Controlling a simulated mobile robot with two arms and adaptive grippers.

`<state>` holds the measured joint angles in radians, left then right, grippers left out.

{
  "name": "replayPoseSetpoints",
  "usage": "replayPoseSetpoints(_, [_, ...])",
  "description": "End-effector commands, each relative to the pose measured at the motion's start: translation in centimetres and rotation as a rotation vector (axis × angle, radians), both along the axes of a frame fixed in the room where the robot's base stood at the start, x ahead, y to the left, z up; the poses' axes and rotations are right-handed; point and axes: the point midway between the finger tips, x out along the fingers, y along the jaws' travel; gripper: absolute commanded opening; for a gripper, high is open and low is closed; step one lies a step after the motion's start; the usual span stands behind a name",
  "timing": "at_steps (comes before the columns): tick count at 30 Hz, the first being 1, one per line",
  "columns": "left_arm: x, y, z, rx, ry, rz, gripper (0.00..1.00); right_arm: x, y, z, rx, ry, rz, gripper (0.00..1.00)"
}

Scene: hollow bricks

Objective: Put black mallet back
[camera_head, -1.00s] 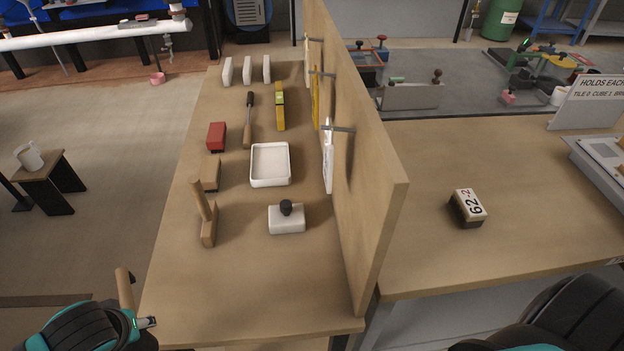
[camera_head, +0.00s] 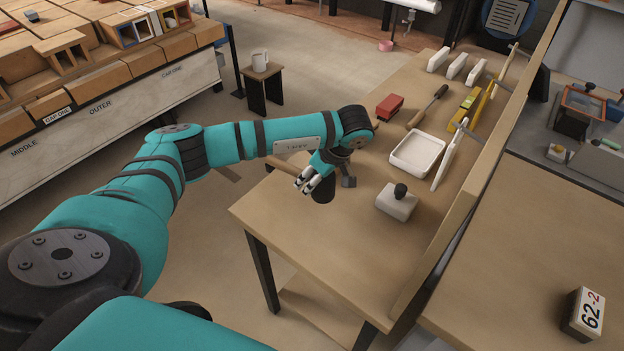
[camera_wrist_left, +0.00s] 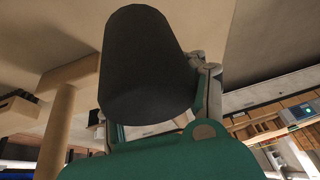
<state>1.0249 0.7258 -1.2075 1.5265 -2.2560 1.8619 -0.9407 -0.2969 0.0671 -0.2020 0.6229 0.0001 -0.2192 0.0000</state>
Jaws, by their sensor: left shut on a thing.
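The black mallet's dark cylindrical head (camera_head: 324,191) hangs at my left gripper (camera_head: 308,183), above the left part of the wooden bench (camera_head: 300,245). In the left wrist view the black head (camera_wrist_left: 148,65) fills the top middle, close to the camera, and hides most of the fingers. My left gripper is shut on the black mallet. How its handle lies in the fingers is hidden. My right gripper is out of view.
On the bench are a white block with a black knob (camera_head: 396,203), a white tray (camera_head: 417,153), a red block (camera_head: 389,106), a file-like tool (camera_head: 428,106) and a yellow level (camera_head: 465,106). An upright board (camera_head: 470,195) borders the right side. The bench's near part is clear.

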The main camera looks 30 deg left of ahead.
Motion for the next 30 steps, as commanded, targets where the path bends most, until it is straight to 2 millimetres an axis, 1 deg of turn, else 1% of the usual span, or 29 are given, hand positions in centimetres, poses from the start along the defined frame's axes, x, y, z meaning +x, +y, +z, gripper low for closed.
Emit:
replayPoseSetpoints(11, [0.0, -0.1, -4.2, 0.000, 0.000, -0.004, 0.11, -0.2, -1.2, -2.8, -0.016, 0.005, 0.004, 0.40])
replayPoseSetpoints(15, [0.0, -0.1, -5.8, -0.001, 0.000, -0.004, 0.11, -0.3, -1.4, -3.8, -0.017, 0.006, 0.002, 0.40])
replayPoseSetpoints(18, [0.0, -0.1, -6.5, 0.000, -0.001, -0.005, 0.10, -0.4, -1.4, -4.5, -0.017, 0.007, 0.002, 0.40])
replayPoseSetpoints(22, [0.1, 0.0, -6.9, -0.001, -0.003, -0.005, 0.10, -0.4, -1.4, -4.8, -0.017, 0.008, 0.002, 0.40])
replayPoseSetpoints(30, [0.1, 0.0, -6.8, -0.001, -0.002, -0.005, 0.10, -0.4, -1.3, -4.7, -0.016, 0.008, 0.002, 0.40])
